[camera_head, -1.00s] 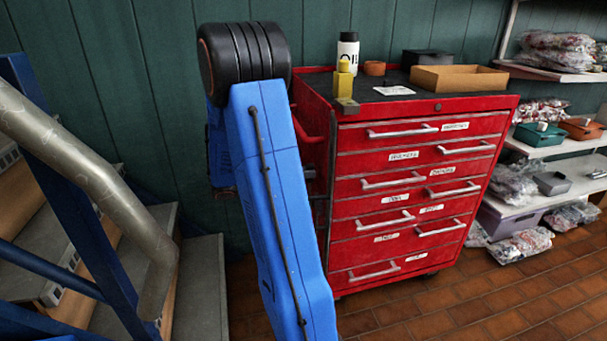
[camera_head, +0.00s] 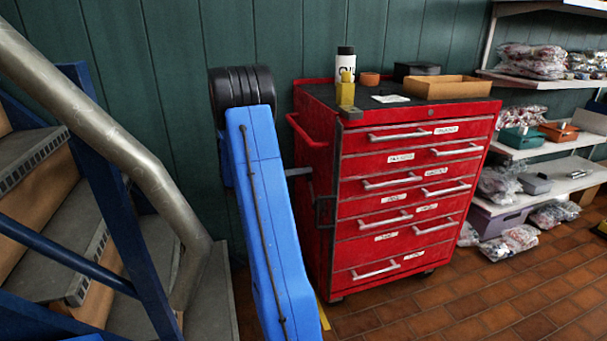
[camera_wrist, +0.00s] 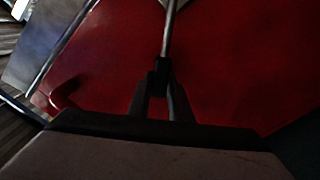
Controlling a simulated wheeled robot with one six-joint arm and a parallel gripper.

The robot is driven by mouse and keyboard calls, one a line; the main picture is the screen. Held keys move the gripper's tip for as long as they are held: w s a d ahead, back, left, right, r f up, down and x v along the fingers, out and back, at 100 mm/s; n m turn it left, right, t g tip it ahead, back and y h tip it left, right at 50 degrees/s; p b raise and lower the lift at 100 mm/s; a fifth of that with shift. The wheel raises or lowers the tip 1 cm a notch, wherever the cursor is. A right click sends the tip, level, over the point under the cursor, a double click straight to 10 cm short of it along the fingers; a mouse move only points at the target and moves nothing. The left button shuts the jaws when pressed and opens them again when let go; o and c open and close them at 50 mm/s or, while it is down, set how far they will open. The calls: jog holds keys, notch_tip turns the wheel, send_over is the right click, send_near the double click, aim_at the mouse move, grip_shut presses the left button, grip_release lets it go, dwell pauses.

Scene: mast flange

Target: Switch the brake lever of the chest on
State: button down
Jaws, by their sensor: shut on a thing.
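The red tool chest (camera_head: 420,222) stands against the green wall, with its drawers shut and its left side visible. In the wrist view, its red panel (camera_wrist: 235,65) fills most of the background. My gripper (camera_wrist: 161,72) is shut on the brake lever (camera_wrist: 169,35), a thin metal rod running up from the jaws in that view. A dark bracket (camera_head: 325,212) sits on that side.
A red side handle (camera_head: 305,132) sticks out near the chest's top left. Stairs with a metal rail (camera_head: 120,135) stand close at left. Shelves (camera_head: 560,145) stand at right.

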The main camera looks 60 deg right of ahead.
jog(key=w+f+n, duration=0.1)
jog(key=d+f+n, duration=0.1)
jog(key=shift+w+d+f+n, duration=0.2)
jog(key=shift+w+n, duration=0.2)
jog(key=shift+w+d+f+n, duration=0.25)
jog(key=shift+w+f+n, duration=0.05)
jog(key=shift+f+n, duration=0.4)
jog(key=c, duration=1.6)
grip_release()
jog(key=shift+w, duration=0.1)
jog(key=v, duration=1.7)
jog(key=shift+w+a, duration=0.1)
jog(key=shift+a, duration=0.05)
